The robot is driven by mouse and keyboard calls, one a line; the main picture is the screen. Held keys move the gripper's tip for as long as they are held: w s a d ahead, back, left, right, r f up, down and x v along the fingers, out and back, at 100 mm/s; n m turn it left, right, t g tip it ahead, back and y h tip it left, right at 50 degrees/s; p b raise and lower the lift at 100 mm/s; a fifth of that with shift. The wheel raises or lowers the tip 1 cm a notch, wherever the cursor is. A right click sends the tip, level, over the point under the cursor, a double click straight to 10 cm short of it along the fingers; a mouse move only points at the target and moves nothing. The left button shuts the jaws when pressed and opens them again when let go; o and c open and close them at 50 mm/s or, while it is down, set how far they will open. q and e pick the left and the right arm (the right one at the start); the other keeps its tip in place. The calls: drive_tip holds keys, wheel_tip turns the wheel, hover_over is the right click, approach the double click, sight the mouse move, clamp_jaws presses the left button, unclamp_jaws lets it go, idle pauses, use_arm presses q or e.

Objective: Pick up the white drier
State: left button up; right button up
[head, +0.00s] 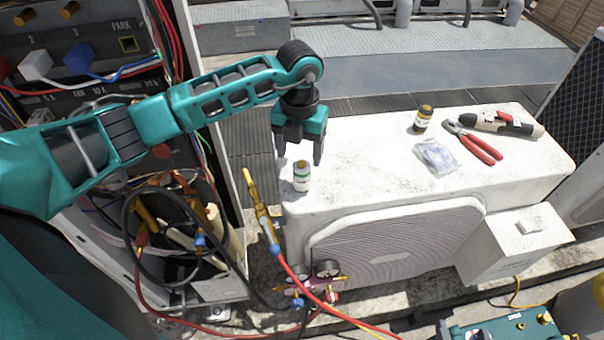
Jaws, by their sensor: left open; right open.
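A small white cylinder (301,177) with a green label and a tan top stands upright on the near left corner of the white condenser unit (365,150). It is the thing in view that best fits the white drier, though I cannot read its label. My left gripper (299,155) points down just above and behind it in the picture. Its two fingers are apart, with nothing held between them. I cannot tell whether a finger touches the cylinder. My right gripper is not in view.
An open electrical cabinet (85,60) stands left. A gauge manifold (312,282) with hoses hangs in front. The unit's middle top is clear.

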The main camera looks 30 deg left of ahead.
sight(302, 173)
use_arm(q)
drive_tip(key=shift+s+d+f+b, duration=0.1)
drive_tip(key=shift+d+f+b, duration=0.1)
drive_tip(key=shift+f+b, duration=1.25)
drive_tip(key=shift+s+d+f+b, duration=0.15)
drive_tip(key=shift+f+b, duration=0.55)
drive_tip(key=shift+f, duration=1.4)
drive_tip(key=shift+r, duration=0.1)
drive_tip(key=c, duration=1.2)
drive_tip(key=shift+o, duration=0.2)
drive_tip(key=shift+w+r, duration=0.1)
drive_tip(key=shift+r, duration=0.05)
